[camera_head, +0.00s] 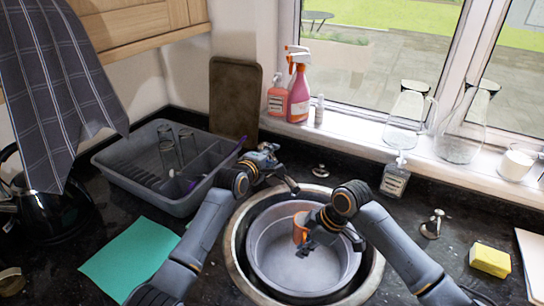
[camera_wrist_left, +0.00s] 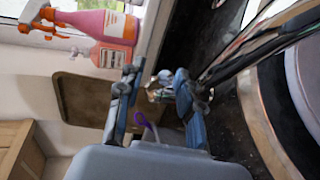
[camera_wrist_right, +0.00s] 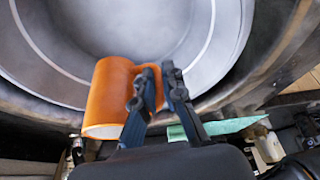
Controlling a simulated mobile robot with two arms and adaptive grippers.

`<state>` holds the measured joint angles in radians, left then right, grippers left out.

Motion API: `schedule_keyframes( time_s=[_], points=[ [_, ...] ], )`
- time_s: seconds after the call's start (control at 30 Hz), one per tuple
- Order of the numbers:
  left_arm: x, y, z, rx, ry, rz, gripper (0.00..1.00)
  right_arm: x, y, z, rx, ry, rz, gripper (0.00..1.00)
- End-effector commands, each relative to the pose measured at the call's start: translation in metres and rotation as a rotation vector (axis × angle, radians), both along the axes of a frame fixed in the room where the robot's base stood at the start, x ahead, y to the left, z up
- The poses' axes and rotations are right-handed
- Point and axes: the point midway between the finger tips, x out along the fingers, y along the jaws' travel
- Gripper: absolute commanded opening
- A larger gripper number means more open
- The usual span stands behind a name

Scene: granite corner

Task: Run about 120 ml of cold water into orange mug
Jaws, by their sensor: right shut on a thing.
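The orange mug (camera_head: 299,228) is over the grey basin in the sink. In the right wrist view the mug (camera_wrist_right: 108,92) shows its pale inside, with its handle side between the fingers. My right gripper (camera_head: 318,238) is shut on the mug there. My left gripper (camera_head: 281,172) is behind the sink's back-left rim. In the left wrist view its fingers (camera_wrist_left: 155,95) are apart, with a small shiny metal fitting (camera_wrist_left: 160,85) between or just beyond them; contact cannot be told. A chrome knob (camera_head: 320,170) stands behind the sink and another (camera_head: 432,224) to its right. No water stream is visible.
The grey basin (camera_head: 258,262) fills the sink. A dish rack (camera_head: 125,178) with glasses stands left, near a brown board (camera_head: 232,97). A soap bottle (camera_head: 395,178) stands behind the sink. A yellow sponge (camera_head: 490,260) lies right, a green cloth (camera_head: 128,258) left.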

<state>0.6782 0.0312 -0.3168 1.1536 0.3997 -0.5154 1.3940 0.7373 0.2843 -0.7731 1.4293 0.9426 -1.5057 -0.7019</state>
Motion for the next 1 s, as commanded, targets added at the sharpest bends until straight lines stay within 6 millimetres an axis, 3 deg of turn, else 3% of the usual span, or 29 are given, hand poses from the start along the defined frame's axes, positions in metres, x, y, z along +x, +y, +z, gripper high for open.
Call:
schedule_keyframes(
  time_s=[0.37,0.57,1.0],
  points=[
    [0.0032,-0.0016,-0.0013,0.001,0.001,0.0,0.36,0.0003,0.0002,0.0007,0.001,-0.001,0.001,0.0],
    [0.0031,-0.0014,-0.0014,0.001,0.001,0.0,0.0,0.0003,0.0002,0.0007,0.001,-0.001,0.001,0.0],
    [0.0069,-0.0004,0.0079,-0.027,0.062,0.003,0.0,0.0003,0.0003,0.0008,0.001,-0.001,0.001,0.0]
  ],
)
